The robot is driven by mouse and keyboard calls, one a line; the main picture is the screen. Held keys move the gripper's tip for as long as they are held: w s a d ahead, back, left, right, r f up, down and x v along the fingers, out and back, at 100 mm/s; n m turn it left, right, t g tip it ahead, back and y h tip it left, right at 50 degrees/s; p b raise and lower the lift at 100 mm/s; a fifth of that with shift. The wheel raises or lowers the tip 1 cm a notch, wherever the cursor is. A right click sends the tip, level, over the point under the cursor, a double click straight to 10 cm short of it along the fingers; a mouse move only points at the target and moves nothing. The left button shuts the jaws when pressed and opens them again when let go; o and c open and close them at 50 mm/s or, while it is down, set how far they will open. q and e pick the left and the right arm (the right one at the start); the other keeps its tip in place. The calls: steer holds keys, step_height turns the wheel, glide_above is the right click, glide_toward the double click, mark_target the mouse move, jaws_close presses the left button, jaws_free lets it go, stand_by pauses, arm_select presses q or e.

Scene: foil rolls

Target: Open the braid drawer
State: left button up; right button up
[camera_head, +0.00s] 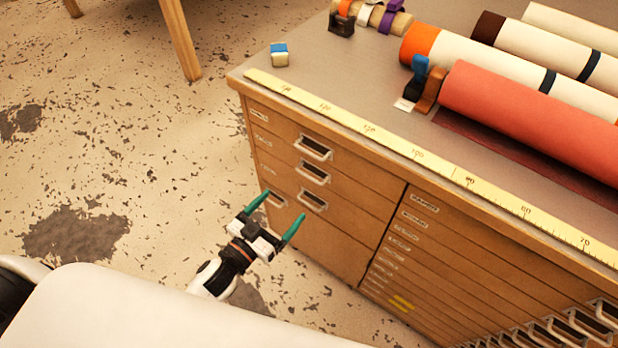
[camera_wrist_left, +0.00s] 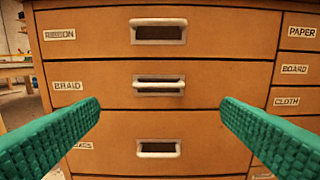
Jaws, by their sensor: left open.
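The braid drawer (camera_wrist_left: 110,90) is the middle of three stacked drawers in the left wrist view, with a BRAID label (camera_wrist_left: 68,86) at its left. Its pale pull handle (camera_wrist_left: 158,86) is at its centre. The drawer looks shut, flush with its neighbours. In the head view its handle (camera_head: 314,173) is on the cabinet's left column. My left gripper (camera_head: 286,205) is open and empty, its green fingers pointing at the cabinet front. In the left wrist view the fingers (camera_wrist_left: 160,104) spread either side of the handle, apart from it. My right gripper is not in view.
The ribbon drawer (camera_wrist_left: 100,35) is above and another drawer (camera_wrist_left: 115,130) below. PAPER, BOARD and CLOTH drawers are to the right. The cabinet top holds a yellow ruler (camera_head: 400,148), rolls (camera_head: 530,105) and a small block (camera_head: 279,55). The floor to the left is clear.

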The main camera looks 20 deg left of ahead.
arm_select(q)
steer(key=x, duration=1)
steer(key=shift+w, duration=0.1)
steer(key=c, duration=1.2)
steer(key=shift+o, duration=0.2)
steer(key=shift+f, duration=0.1)
